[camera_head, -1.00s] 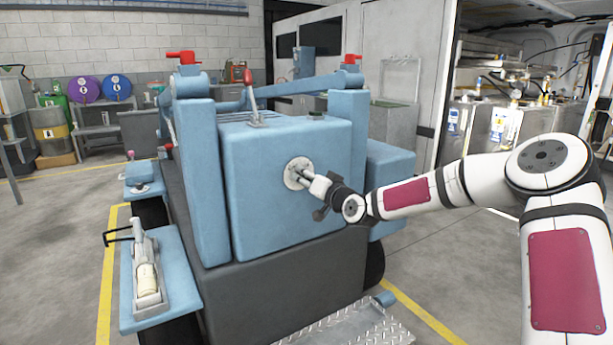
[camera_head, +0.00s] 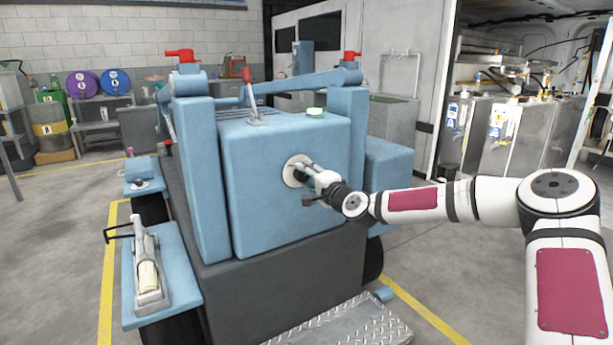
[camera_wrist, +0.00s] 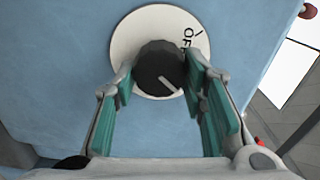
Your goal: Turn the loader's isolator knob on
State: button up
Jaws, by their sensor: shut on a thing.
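The isolator knob (camera_wrist: 158,62) is black with a pale pointer line. It sits on a round white plate (camera_wrist: 128,40) marked OFF at the upper right. The pointer line aims to the lower right in the wrist view, away from the OFF mark. My gripper (camera_wrist: 160,72) has its teal-padded fingers closed on either side of the knob. In the head view my gripper (camera_head: 308,174) meets the white plate (camera_head: 290,170) on the end face of the blue loader (camera_head: 270,200). The knob is hidden there by my gripper.
Red-topped blue posts (camera_head: 182,56) rise from the loader, with a red-tipped lever (camera_head: 248,90) between. A tread-plate step (camera_head: 345,325) lies low in front. A side shelf (camera_head: 165,275) bears a hand pump. Open floor lies to the right.

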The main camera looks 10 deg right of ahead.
jog(key=shift+f+m, duration=0.1)
jog(key=shift+m, duration=0.8)
jog(key=o, duration=1.2)
jog(key=shift+c, duration=0.2)
jog(key=v, duration=1.2)
